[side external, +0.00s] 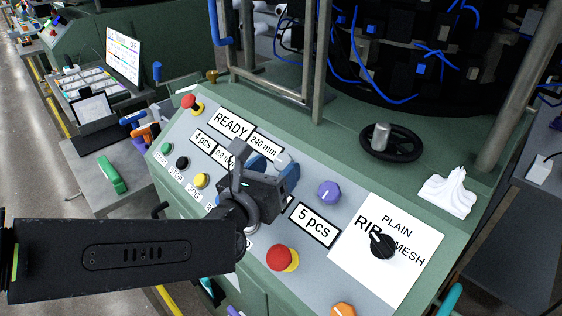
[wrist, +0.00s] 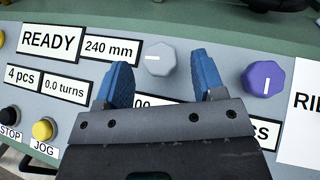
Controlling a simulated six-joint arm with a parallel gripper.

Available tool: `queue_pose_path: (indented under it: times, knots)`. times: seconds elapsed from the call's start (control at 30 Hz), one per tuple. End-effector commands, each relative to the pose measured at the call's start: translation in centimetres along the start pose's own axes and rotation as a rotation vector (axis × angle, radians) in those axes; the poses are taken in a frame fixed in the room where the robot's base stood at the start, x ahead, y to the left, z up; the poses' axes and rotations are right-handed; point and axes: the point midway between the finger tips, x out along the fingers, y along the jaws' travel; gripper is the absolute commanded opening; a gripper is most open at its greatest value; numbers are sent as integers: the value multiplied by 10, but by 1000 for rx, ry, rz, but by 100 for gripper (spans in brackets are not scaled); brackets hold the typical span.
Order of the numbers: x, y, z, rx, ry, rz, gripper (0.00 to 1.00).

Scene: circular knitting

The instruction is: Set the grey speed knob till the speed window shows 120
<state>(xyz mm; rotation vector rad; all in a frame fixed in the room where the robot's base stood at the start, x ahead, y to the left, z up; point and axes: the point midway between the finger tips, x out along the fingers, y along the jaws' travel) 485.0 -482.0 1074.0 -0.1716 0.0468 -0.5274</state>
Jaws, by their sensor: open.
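The grey speed knob (wrist: 159,59) sits on the sloping panel, its white pointer line lying roughly sideways to the left. My gripper (wrist: 162,68) is open, with one blue fingertip to the left of the knob and one to the right, seemingly apart from it. In the side external view, the knob (side external: 283,161) shows just beyond my gripper (side external: 268,166). The likely speed window (wrist: 145,100), below the knob, is mostly hidden by my gripper; only "00" shows, so its full reading cannot be told.
A purple knob (wrist: 263,78) is close to the right finger. A red stop button (side external: 279,258), an orange knob (side external: 343,310) and a black selector (side external: 382,245) stand on the panel. A black handwheel (side external: 391,142) and metal posts rise behind it.

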Motion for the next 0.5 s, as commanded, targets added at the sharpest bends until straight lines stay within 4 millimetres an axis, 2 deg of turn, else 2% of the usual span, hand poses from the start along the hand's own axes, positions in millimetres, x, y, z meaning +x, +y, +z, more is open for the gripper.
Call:
queue_pose_path:
  times: [0.2,0.5]
  knots:
    - [20,0,-1,0,1,2,63]
    - [25,0,0,0,1,1,63]
